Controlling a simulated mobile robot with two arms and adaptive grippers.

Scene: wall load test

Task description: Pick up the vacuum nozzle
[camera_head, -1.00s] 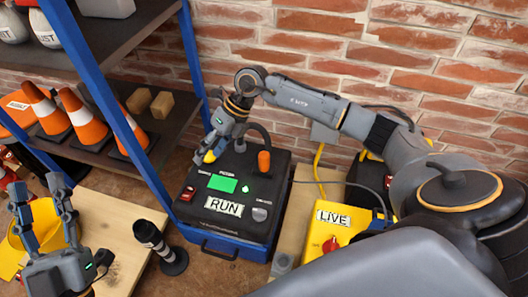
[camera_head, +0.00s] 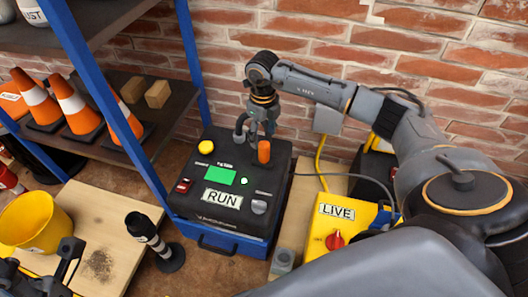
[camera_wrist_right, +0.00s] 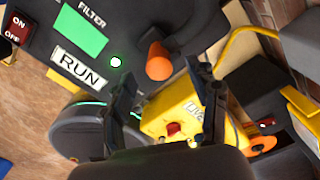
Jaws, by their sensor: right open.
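An orange upright cylinder (camera_head: 264,151), apparently the vacuum nozzle's grip, stands on the black top of the blue vacuum unit (camera_head: 215,233). It also shows in the right wrist view (camera_wrist_right: 158,61). I see nothing held. My left gripper (camera_head: 42,268) is cut off at the lower left; its opening is unclear.
A yellow LIVE box (camera_head: 360,228) with a red knob stands right of the unit. A blue-posted shelf (camera_head: 140,130) with traffic cones is at left. A black-and-white striped post (camera_head: 150,240) stands in front, near a yellow bucket (camera_head: 36,222). A brick wall is behind.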

